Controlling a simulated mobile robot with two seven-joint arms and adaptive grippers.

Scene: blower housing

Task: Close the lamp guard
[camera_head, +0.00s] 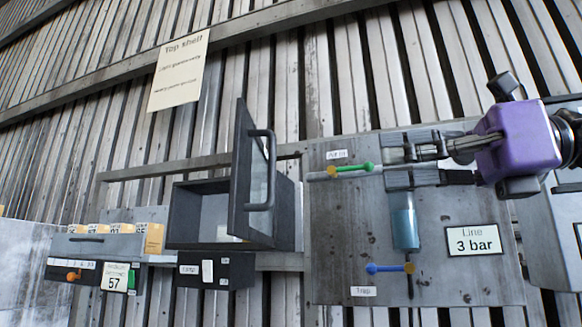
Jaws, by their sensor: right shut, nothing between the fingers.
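The lamp guard appears to be the dark-framed door with a clear pane (238,170) at the middle of the head view. It stands open, swung out from a dark box (183,213) whose front is uncovered on the left. A black bar handle (271,170) is on the door's face toward the right. My right gripper (388,165) comes in from the right and is shut and empty. It is in front of the grey panel, right of the door and apart from its handle. My left gripper is not in view.
A card-holder unit (90,247) is at the left. A paper notice (179,72) hangs above.

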